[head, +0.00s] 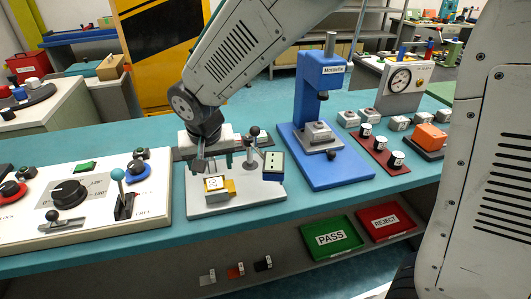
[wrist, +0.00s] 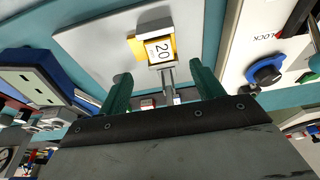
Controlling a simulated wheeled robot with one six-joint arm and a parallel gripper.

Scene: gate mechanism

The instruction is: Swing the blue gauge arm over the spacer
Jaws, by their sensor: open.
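The spacer (head: 229,187) is a small yellow block with a white label, sitting on a pale base plate (head: 240,203). In the wrist view the spacer (wrist: 139,46) shows the label "20". The blue gauge arm (head: 273,166), with a pale face plate, is at the right side of the base plate, apart from the spacer. In the wrist view its blue edge and pale face (wrist: 40,83) appear at the left. My gripper (head: 228,160) is above the plate, behind the spacer. Its green fingers (wrist: 160,76) are open, with a thin grey metal part showing between them.
A post with a black ball (head: 254,131) stands beside my gripper. A blue press (head: 318,90) is to the right, and a control panel (head: 95,222) with a knob and levers is to the left. Green PASS (head: 330,238) and red REJECT (head: 385,221) trays are below the bench.

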